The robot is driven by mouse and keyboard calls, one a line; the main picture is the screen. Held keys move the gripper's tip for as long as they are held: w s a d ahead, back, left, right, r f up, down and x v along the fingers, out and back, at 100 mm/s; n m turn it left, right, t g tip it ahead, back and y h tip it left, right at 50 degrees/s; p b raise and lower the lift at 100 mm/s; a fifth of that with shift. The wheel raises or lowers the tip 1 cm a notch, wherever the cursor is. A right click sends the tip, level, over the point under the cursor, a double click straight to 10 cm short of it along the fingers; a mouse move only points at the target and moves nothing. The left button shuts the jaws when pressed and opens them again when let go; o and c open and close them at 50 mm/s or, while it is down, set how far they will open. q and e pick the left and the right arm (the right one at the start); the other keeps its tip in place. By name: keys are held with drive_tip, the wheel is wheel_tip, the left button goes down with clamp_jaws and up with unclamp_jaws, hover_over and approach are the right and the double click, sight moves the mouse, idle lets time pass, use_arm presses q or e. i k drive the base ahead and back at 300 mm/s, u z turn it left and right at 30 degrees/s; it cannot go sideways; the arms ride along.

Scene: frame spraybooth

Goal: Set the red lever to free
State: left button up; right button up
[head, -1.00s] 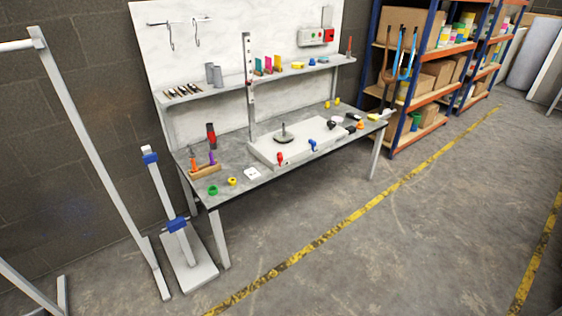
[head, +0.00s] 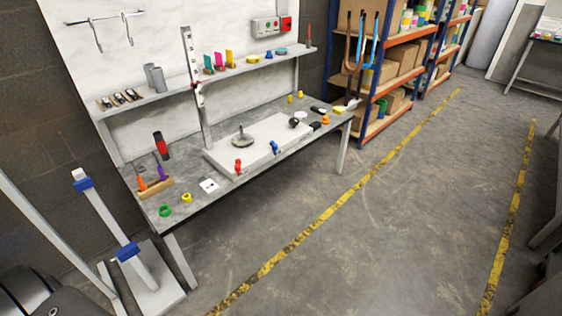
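The red lever (head: 238,167) is on the front face of a light grey raised block (head: 262,143) on the workbench. It is small at this distance, and its exact setting cannot be read. A similar blue lever (head: 275,147) is on the same front face, to the right of it. A round dark disc with an upright stem (head: 242,140) stands on top of the block. Neither of my grippers shows in the head view; only a dark rounded part of mine is at the bottom left corner. The bench is some way off.
The workbench (head: 192,214) carries a wooden tool holder (head: 154,188), a green ring (head: 165,211) and a white card (head: 209,186). A grey stand with blue clamps (head: 140,266) is left of it. Open floor (head: 330,270) with yellow lines lies in front. Blue shelving (head: 400,60) stands behind right.

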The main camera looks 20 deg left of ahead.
sight(238, 169)
drive_tip(key=z, duration=0.15)
drive_tip(key=i, duration=1.15)
drive_tip(key=u, duration=0.55)
